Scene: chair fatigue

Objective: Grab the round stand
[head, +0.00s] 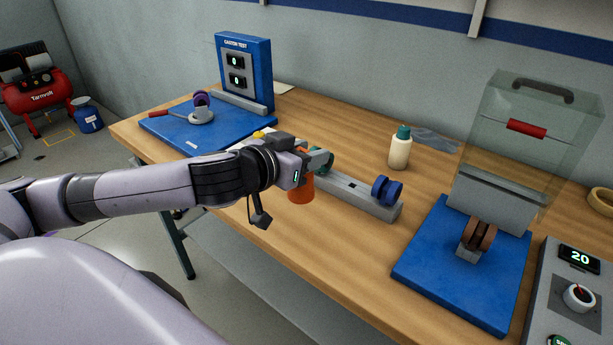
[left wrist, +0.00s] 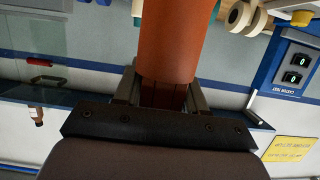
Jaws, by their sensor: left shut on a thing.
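An orange, cylindrical round stand (head: 301,190) is in the middle of the head view, just in front of a grey rail. It shows large in the left wrist view (left wrist: 178,40). My left gripper (head: 318,163) is shut on it, with one finger on each side of its body in the left wrist view. The gripper covers its upper part in the head view. I cannot tell whether its base touches the table. My right gripper is not in view.
The grey rail (head: 366,196) with blue wheels (head: 387,190) lies close behind. A white bottle with a green cap (head: 400,148) stands farther back. A blue plate (head: 445,285) holds a brown caster (head: 478,240) at right. The wooden table (head: 320,250) is clear in front.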

